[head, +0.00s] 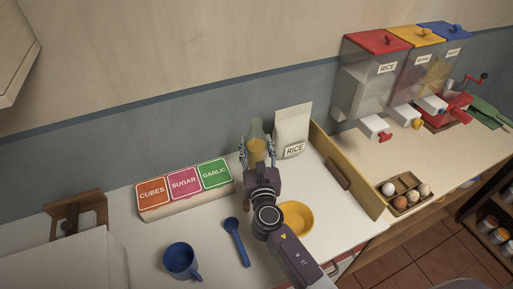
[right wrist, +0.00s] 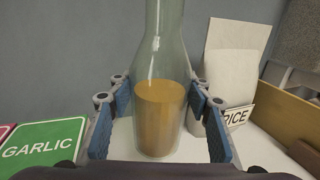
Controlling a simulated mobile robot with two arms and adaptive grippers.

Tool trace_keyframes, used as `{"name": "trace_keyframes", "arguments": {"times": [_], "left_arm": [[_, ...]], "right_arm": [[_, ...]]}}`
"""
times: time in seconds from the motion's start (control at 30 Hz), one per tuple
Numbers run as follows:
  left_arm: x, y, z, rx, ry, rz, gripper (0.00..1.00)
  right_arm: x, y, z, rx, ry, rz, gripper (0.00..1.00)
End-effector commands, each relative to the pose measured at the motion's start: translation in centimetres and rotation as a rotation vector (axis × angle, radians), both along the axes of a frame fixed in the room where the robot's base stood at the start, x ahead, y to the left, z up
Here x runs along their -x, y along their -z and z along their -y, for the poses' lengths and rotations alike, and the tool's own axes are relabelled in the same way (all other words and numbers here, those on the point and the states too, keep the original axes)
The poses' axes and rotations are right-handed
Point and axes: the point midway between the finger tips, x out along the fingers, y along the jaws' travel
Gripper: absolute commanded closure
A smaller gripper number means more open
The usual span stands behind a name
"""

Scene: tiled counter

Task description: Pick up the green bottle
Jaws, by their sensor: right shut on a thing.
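The green bottle (head: 256,129) is clear green glass with an amber-brown filling in its lower part. It stands upright at the back of the counter, between the labelled boxes and the rice bag. My right gripper (head: 257,151) reaches it from the front and is shut on it, one finger on each side. In the right wrist view the bottle (right wrist: 163,60) is between the blue-padded fingers of the gripper (right wrist: 159,98); its top is cut off. I cannot tell whether its base touches the counter. My left gripper is not in view.
The cubes, sugar and garlic box (head: 184,191) is left of the bottle; the rice bag (head: 293,128) is close on its right. A yellow bowl (head: 298,218), blue spoon (head: 236,240) and blue mug (head: 181,262) lie nearer. A wooden board (head: 345,170) edges the right side.

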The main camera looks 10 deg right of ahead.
Motion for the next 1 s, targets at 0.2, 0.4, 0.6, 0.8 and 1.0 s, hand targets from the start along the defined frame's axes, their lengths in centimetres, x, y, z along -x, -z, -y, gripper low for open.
{"name": "trace_keyframes", "arguments": {"times": [0.2, 0.4, 0.6, 0.8, 1.0], "left_arm": [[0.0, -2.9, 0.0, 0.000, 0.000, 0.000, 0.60], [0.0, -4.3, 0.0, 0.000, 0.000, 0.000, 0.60], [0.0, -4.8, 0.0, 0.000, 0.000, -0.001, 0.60], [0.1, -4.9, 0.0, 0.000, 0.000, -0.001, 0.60], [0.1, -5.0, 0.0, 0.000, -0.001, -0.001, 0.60]], "right_arm": [[-0.1, -6.6, 0.0, -0.003, 0.001, 0.010, 1.00], [-0.1, -11.6, 0.1, -0.001, 0.000, 0.012, 1.00], [-0.1, -15.1, 0.0, 0.001, -0.001, 0.010, 1.00], [-0.1, -16.8, 0.0, 0.001, 0.000, 0.009, 1.00], [-0.1, -17.2, 0.0, 0.001, 0.000, 0.006, 1.00]]}}
